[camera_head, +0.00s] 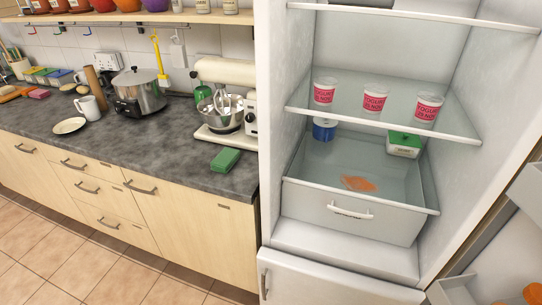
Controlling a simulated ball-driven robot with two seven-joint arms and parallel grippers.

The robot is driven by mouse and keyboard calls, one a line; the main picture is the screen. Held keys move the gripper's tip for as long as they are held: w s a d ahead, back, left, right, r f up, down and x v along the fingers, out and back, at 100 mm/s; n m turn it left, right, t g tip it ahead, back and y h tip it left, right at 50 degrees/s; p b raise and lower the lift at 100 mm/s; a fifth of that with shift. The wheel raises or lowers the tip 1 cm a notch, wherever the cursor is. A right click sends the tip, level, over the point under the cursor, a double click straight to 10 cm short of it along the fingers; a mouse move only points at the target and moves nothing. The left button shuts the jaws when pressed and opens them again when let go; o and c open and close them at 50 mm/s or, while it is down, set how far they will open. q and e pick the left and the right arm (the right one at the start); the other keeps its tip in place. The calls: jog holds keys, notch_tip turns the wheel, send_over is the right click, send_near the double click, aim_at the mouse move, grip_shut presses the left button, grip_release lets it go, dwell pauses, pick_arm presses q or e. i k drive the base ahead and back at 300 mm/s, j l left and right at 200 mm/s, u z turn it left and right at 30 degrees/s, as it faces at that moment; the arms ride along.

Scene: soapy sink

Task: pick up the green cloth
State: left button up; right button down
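The green cloth (226,160) looks like a small folded green block. It lies flat on the dark countertop near its front edge, in front of the stand mixer and just left of the fridge. Nothing covers it. Neither of my grippers shows in the head view.
The open fridge (272,150) stands right of the cloth, with an orange smear (359,184) in its lower part. A cream stand mixer (228,95) is behind the cloth, with a slow cooker (138,92) further left. The counter (165,140) left of the cloth is clear.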

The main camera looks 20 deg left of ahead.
aim_at(222, 164)
jog(key=j+z, duration=0.5)
jog(key=k+j+z, duration=0.1)
jog(key=j+z, duration=0.4)
jog(key=j, duration=0.2)
